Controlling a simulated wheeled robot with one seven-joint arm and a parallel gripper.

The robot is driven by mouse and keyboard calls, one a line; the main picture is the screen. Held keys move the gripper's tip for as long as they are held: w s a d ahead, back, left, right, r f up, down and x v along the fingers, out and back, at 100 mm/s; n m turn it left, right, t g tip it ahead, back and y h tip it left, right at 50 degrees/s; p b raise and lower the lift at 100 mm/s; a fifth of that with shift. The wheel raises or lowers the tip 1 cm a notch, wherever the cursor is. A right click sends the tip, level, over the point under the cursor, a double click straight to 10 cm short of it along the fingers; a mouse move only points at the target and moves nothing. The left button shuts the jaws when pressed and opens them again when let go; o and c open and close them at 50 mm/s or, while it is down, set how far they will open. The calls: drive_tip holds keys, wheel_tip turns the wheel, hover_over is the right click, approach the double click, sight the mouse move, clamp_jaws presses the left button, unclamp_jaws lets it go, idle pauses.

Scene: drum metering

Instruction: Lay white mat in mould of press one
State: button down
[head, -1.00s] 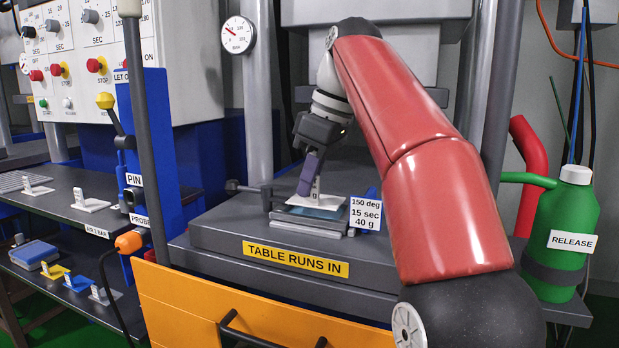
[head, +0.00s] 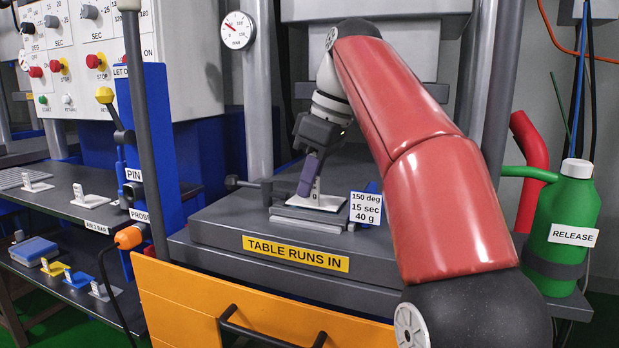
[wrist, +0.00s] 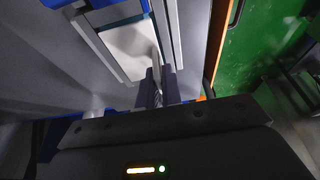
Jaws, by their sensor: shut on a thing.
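The white mat (head: 322,203) lies nearly flat over the mould (head: 300,221) on the press table, with its upright white tab (head: 317,187) beside my fingers. My gripper (head: 308,190) is shut on this tab. In the wrist view the white mat (wrist: 130,46) lies between the grey rims of the mould (wrist: 97,46), and a blue patch shows past its far end. My gripper (wrist: 158,88) is at its near edge. I cannot tell whether the mat rests fully on the mould floor.
A sign (head: 365,208) reading 150 deg, 15 sec, 40 g stands right of the mould. A grey post (head: 147,140) and blue panel (head: 163,150) stand at left. A green RELEASE bottle (head: 567,215) is at right. Other tabbed pieces lie on the left shelves (head: 70,195).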

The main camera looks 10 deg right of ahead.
drive_tip(key=shift+f+b, duration=0.3)
drive_tip(key=shift+f, duration=0.2)
drive_tip(key=c, duration=1.5)
unclamp_jaws()
drive_tip(key=p+v, duration=0.4)
drive_tip(key=v, duration=0.4)
drive_tip(key=shift+p, duration=0.4)
drive_tip(key=shift+f, duration=0.1)
